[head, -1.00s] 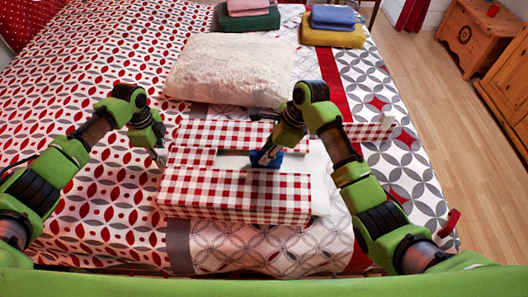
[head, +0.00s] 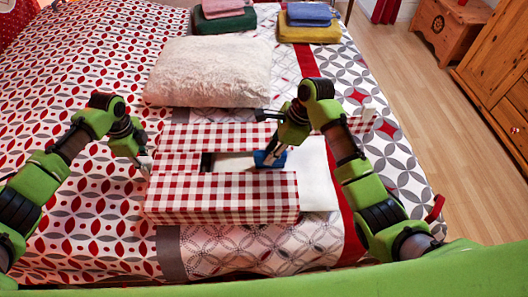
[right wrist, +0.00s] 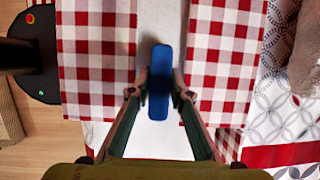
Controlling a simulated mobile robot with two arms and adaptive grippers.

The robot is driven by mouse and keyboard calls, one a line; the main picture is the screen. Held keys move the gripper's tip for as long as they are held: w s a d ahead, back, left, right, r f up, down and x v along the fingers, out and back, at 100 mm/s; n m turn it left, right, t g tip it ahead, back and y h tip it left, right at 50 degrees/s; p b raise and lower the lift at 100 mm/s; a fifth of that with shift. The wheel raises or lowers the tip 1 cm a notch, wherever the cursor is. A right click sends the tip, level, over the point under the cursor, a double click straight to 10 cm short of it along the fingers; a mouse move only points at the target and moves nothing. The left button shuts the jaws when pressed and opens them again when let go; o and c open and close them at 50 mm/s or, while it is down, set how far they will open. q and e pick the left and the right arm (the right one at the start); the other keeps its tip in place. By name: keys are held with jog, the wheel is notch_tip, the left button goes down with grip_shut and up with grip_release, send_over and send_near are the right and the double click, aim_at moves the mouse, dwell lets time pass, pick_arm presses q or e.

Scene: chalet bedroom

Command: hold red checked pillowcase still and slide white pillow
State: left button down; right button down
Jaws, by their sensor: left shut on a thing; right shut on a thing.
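The red checked pillowcase (head: 222,198) lies flat on the bed, with a long slot along its top. The white pillow (head: 318,175) shows in the slot and sticks out past the case's right end. A dark gap shows at the slot's left end. A blue grip (head: 271,160) stands on the pillow in the slot. My right gripper (right wrist: 159,88) is shut on this blue grip (right wrist: 160,70), one finger on each side. My left gripper (head: 147,166) is shut at the pillowcase's left edge. Its exact contact is too small to see.
A fluffy white pillow (head: 207,72) lies just behind the case. Folded towels in pink (head: 221,8), green (head: 225,22), blue (head: 310,14) and yellow (head: 309,32) sit at the back. Wooden furniture (head: 495,70) stands on the right across open floor.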

jog(key=shift+d, duration=0.9)
jog(key=shift+s+d, duration=0.15)
jog(key=shift+d, duration=1.85)
jog(key=shift+s+d, duration=0.15)
jog(key=shift+d, duration=1.85)
jog(key=shift+s+d, duration=0.15)
jog(key=shift+d, duration=1.85)
